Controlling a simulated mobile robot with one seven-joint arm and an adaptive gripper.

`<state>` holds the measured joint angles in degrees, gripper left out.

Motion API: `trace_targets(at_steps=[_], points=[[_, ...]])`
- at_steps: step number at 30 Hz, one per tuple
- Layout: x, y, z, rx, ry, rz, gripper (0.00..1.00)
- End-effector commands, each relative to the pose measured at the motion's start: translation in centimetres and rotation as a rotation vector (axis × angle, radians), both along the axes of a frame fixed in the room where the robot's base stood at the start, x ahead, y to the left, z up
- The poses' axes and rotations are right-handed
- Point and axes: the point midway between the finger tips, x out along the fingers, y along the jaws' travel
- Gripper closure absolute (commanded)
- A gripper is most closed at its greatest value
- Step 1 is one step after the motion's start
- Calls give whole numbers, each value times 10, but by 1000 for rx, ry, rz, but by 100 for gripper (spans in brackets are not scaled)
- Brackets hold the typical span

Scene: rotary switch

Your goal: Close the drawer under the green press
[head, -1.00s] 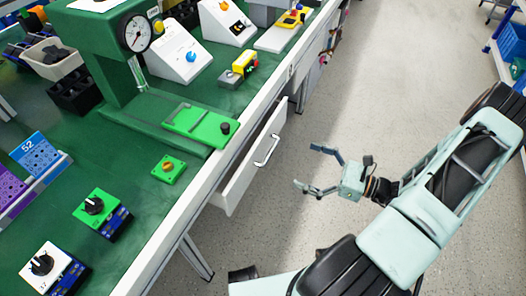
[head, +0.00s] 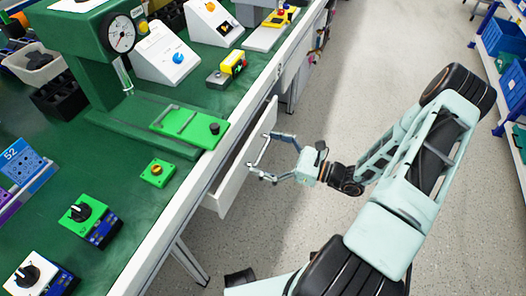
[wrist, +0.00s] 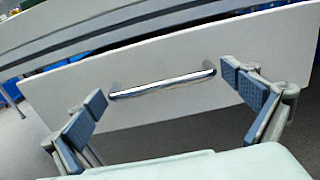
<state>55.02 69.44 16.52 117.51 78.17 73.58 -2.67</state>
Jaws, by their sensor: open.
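The green press (head: 88,50) stands on the green-topped workbench, with a round gauge on its upper part. Below it, under the bench edge, a white drawer (head: 228,186) is pulled out toward the aisle. Its front (wrist: 190,50) fills much of the wrist view, with a shiny metal bar handle (wrist: 163,84) across the middle. My gripper (head: 257,157) is open, its fingers spread and pointing at the drawer front. In the wrist view the handle lies between the two blue-padded fingertips (wrist: 163,92); I cannot tell whether they touch the drawer.
The bench edge (head: 190,180) runs just above the drawer. Green and white switch boxes (head: 85,220) sit on the bench top at left. Blue shelving (head: 502,50) stands at the far right. The grey aisle floor (head: 380,65) is clear beyond my arm.

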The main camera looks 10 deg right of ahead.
Motion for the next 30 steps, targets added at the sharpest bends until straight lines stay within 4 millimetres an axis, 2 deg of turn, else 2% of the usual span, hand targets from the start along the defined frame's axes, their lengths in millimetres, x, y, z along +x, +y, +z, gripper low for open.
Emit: trace_targets(at_steps=[4,17,20,27,30], points=[[0,0,0,0,0,0,1],[0,0,0,1,-1,0,48],[1,2,0,1,-1,1,48],[18,25,1,2,-1,2,48],[19,26,1,2,-1,0,48]])
